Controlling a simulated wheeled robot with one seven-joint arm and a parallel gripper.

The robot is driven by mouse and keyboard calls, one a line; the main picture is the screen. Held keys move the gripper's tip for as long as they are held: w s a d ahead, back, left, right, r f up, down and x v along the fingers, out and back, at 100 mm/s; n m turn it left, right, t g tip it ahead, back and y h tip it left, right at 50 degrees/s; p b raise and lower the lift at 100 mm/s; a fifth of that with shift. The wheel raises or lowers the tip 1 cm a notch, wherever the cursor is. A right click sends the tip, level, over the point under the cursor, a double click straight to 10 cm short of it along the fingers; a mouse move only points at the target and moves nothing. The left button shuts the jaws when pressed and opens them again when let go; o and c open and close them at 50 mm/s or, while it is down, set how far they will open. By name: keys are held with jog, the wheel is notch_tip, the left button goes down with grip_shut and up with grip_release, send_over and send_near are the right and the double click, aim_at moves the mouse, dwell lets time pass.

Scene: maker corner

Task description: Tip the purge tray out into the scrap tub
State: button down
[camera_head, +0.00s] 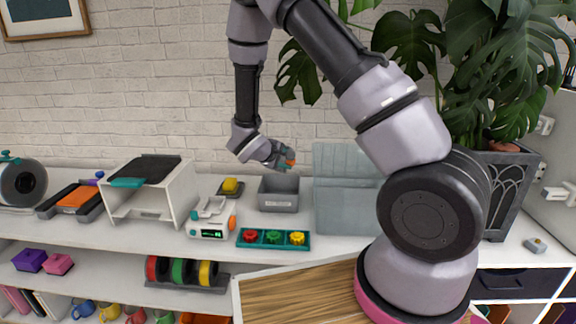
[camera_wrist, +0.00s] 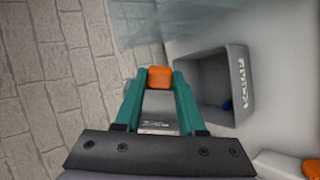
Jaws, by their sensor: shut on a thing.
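My gripper (camera_head: 284,158) is raised above the back of the shelf, near the wall. In the wrist view its green fingers (camera_wrist: 159,84) are shut on a small orange piece (camera_wrist: 159,77); a grey, labelled surface (camera_wrist: 160,108) shows between the fingers. I cannot tell whether the orange piece belongs to the purge tray; no tray shape shows clearly. A grey open tub with a label (camera_head: 278,201), likely the scrap tub, stands below the gripper. In the wrist view the tub (camera_wrist: 242,85) is to the right of the fingers, with a small blue bit inside.
A translucent panelled box (camera_head: 345,200) stands right of the tub. A green tray with red, green and yellow knobs (camera_head: 273,246) lies in front. The brick wall is close behind.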

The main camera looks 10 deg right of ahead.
notch_tip(320, 180, up, 4)
jog(key=g+y, duration=0.6)
jog(key=y, duration=0.1)
jog(key=shift+w+d+r+g+y, duration=0.1)
jog(key=shift+g+y, duration=0.3)
jog(key=shift+r+g+y, duration=0.2)
jog(key=shift+g+y, duration=0.1)
jog(key=shift+y, duration=0.1)
jog(key=shift+s, duration=0.2)
